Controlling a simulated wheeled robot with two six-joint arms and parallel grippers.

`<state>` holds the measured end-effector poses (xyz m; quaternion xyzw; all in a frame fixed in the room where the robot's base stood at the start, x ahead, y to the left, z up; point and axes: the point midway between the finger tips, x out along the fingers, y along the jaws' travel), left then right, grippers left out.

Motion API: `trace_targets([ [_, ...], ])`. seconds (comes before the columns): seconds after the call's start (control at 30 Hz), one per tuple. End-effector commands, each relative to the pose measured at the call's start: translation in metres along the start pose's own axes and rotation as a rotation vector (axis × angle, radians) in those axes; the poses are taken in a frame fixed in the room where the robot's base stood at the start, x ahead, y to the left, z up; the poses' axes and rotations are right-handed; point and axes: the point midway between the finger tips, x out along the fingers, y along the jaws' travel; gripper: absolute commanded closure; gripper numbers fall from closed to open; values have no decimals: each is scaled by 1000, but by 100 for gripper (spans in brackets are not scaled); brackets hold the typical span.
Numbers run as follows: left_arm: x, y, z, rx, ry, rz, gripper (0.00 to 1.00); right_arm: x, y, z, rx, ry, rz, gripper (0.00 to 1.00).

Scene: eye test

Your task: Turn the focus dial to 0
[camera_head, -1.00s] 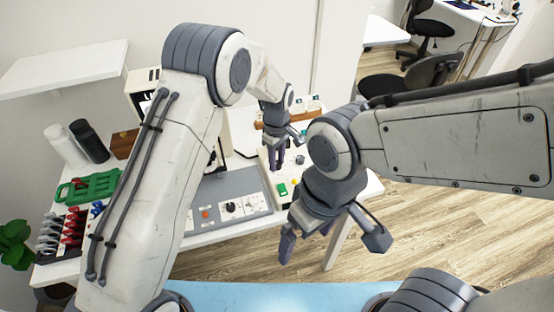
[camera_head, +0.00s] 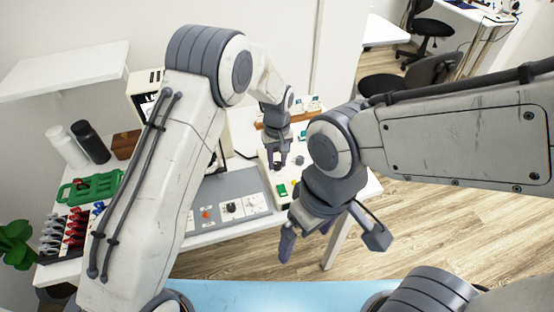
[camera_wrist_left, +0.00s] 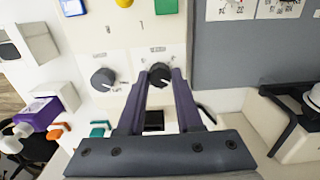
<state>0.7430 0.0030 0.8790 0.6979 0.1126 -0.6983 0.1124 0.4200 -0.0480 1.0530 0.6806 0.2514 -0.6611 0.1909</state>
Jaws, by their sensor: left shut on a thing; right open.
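My left gripper (camera_head: 278,162) is at the white control panel (camera_head: 287,203) in the head view. In the left wrist view, its fingers (camera_wrist_left: 159,82) are shut on a dark round dial (camera_wrist_left: 160,72) with a light pointer mark. A second, similar dial (camera_wrist_left: 103,79) sits to its left, untouched. The small print around both dials is too blurred to read, so I cannot tell which is the focus dial or what value it shows. My right gripper (camera_head: 306,240) is open and empty, in front of the panel and apart from it.
A green button (camera_wrist_left: 165,6) and a yellow knob (camera_wrist_left: 124,3) are beyond the dials. A grey panel (camera_head: 232,190) with small controls lies beside the white one. Floor shows at right.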

Motion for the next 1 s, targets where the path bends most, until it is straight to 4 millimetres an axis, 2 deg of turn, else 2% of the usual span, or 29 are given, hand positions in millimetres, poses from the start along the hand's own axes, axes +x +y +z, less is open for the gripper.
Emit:
trace_targets([
  [0.6,-1,0,0,584,-1,-1,100,-7,0,0,0,0,0,0],
  [1.0,-1,0,0,885,0,-1,100,-9,-1,0,0,0,0,0],
])
